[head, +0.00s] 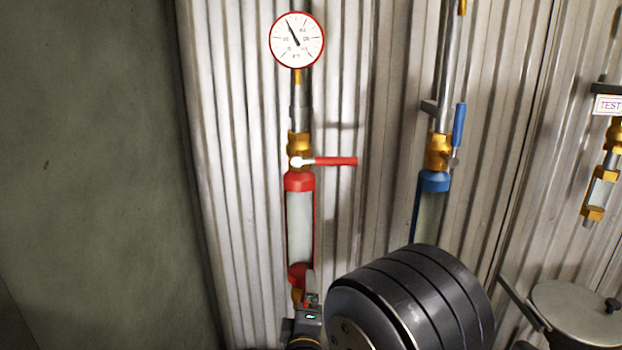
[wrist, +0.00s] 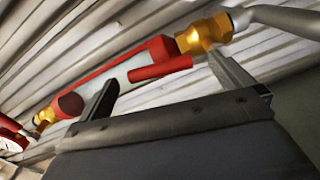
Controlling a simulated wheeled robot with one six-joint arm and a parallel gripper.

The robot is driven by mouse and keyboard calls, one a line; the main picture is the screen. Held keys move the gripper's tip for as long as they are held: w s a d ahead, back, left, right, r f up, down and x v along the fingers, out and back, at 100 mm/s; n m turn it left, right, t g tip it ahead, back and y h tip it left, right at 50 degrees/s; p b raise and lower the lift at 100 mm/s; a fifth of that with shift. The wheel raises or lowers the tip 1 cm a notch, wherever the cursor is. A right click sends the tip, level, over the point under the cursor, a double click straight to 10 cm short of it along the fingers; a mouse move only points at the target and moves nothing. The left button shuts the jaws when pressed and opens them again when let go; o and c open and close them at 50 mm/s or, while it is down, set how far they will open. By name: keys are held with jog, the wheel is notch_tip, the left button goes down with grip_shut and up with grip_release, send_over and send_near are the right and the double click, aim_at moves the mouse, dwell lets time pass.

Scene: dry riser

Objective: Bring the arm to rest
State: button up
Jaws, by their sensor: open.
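My gripper (wrist: 165,85) shows in the wrist view with its two fingers spread apart and nothing held between them. In the head view my gripper (head: 309,288) is partly hidden by my dark arm link, near the lower end of the red-capped tube (head: 300,228). That tube also shows behind the fingers in the wrist view (wrist: 125,80). The red lever (head: 335,161) points level to the right from the brass valve (head: 300,143). A red bar (wrist: 160,70) lies across the view between the fingers. Whether a finger touches anything, I cannot tell.
A round gauge (head: 297,40) tops the red pipe. To the right are a blue-capped pipe (head: 435,181) with its blue lever (head: 459,125) upright, a TEST sign (head: 608,105) and a grey round lid (head: 577,312). Corrugated metal stands behind; a bare dark wall (head: 95,150) is left.

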jog(key=w, duration=0.3)
jog(key=shift+s+d, duration=0.1)
